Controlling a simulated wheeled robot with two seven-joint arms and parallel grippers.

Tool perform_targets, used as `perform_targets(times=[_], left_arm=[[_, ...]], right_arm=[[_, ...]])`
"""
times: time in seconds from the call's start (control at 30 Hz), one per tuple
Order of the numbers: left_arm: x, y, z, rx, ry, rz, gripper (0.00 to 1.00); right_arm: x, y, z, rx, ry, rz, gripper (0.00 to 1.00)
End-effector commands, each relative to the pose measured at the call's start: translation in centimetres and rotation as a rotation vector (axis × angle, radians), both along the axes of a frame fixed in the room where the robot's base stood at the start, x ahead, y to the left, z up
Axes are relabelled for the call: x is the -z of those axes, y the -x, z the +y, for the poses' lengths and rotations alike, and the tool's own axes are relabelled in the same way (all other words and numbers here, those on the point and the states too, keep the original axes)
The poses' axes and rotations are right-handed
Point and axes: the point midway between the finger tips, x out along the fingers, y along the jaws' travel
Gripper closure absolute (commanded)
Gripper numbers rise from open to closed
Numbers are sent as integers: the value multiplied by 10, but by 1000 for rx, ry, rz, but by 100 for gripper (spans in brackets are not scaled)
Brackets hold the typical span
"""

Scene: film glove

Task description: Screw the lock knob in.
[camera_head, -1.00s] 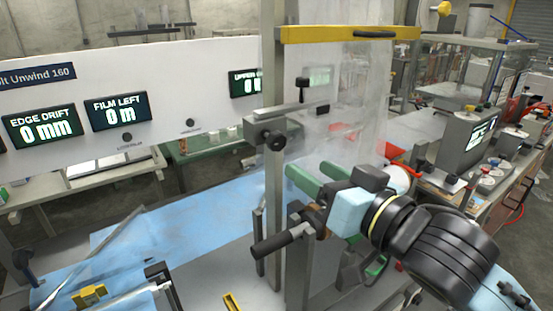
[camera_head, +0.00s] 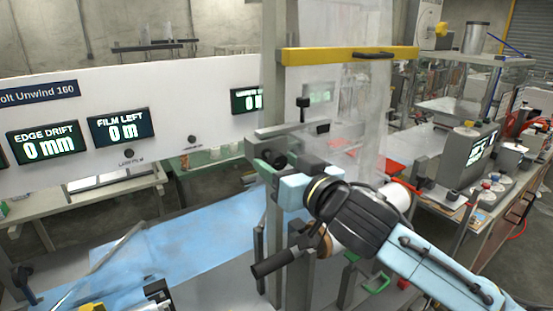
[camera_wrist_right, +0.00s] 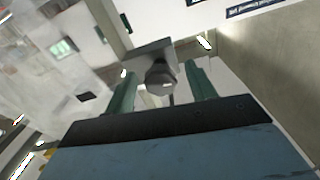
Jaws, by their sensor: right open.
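The lock knob (camera_head: 276,160) is a small dark round knob on the front of a grey clamp block (camera_head: 290,130) on the upright post. In the right wrist view the knob (camera_wrist_right: 161,80) shows as a grey faceted head under a flat plate. My right gripper (camera_head: 265,163) is at the knob, partly covering it in the head view. In the wrist view its two green fingers (camera_wrist_right: 160,74) are open, one on each side of the knob, with visible gaps. Whether the fingertips reach past the knob's head is hard to tell. My left gripper is not in view.
A black handle (camera_head: 275,263) sticks out left below my right wrist. A yellow bar (camera_head: 345,54) crosses above, with clear film hanging behind. A white panel with displays (camera_head: 125,127) stands behind at left. A blue sheet (camera_head: 200,245) lies lower left.

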Motion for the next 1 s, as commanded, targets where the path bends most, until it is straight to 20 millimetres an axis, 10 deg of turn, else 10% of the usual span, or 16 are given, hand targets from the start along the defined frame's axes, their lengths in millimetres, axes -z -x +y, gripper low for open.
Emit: perform_targets(times=[0.47,0.8,1.0], left_arm=[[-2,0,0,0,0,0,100],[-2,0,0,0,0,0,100],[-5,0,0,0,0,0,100]], right_arm=[[0,-12,8,0,1,-1,45],[0,-11,8,0,1,1,86],[0,-11,9,-2,-36,26,89]])
